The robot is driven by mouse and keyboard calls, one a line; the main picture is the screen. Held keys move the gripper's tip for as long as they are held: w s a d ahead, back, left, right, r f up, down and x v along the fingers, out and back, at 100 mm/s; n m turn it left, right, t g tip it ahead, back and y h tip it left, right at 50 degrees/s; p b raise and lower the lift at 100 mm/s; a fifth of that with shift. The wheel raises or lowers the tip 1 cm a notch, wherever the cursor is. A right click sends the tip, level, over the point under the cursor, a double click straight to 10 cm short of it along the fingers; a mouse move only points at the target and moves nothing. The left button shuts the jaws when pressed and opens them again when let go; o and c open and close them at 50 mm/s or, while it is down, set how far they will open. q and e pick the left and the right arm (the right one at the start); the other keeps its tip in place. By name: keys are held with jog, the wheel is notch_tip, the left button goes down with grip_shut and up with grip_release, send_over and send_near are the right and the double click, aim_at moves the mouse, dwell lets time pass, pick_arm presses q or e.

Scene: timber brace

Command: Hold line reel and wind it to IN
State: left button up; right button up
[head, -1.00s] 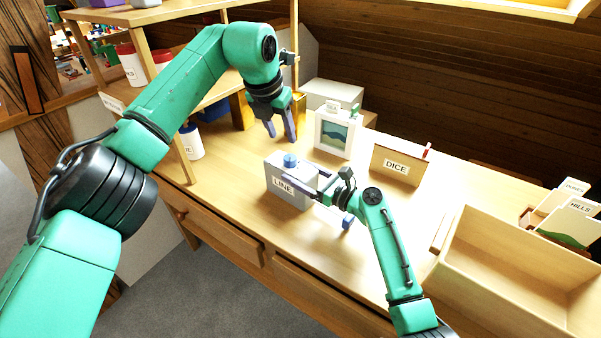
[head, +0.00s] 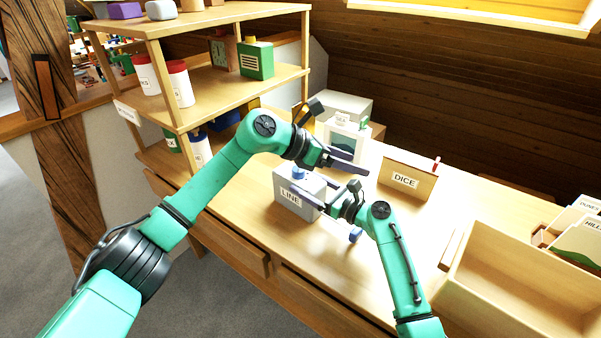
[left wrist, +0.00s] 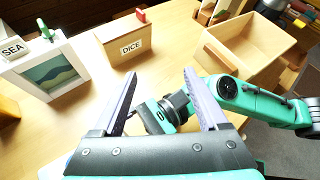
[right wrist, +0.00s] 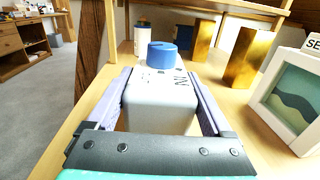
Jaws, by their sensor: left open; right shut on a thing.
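The line reel (head: 308,208) is a grey box labelled LINE with a blue knob (head: 299,173) on top. It stands on the table. My right gripper (right wrist: 157,82) is shut on its sides, one finger along each side; the reel and its knob also show in the right wrist view (right wrist: 160,105). My left gripper (head: 350,164) is open and empty, to the right of the knob and above my right gripper. In the left wrist view its fingers (left wrist: 162,85) are spread, with my right arm below.
A DICE box (head: 408,180) and a SEA picture frame (head: 345,143) stand behind. A shelf unit (head: 215,85) rises at the left. An open wooden bin (head: 470,300) is at the right. A small blue piece (head: 355,234) shows beside my right gripper.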

pick_arm(q)
jog(key=a+r+t+h, duration=0.1)
jog(key=a+t+h, duration=0.4)
jog(key=t, duration=0.1)
jog(key=n+t+y, duration=0.7)
jog(key=y, duration=0.1)
send_near(295, 174)
jog(key=x, duration=1.1)
jog(key=shift+w+d, duration=0.2)
jog(key=shift+w, duration=0.15)
jog(key=shift+g+h, duration=0.3)
grip_shut()
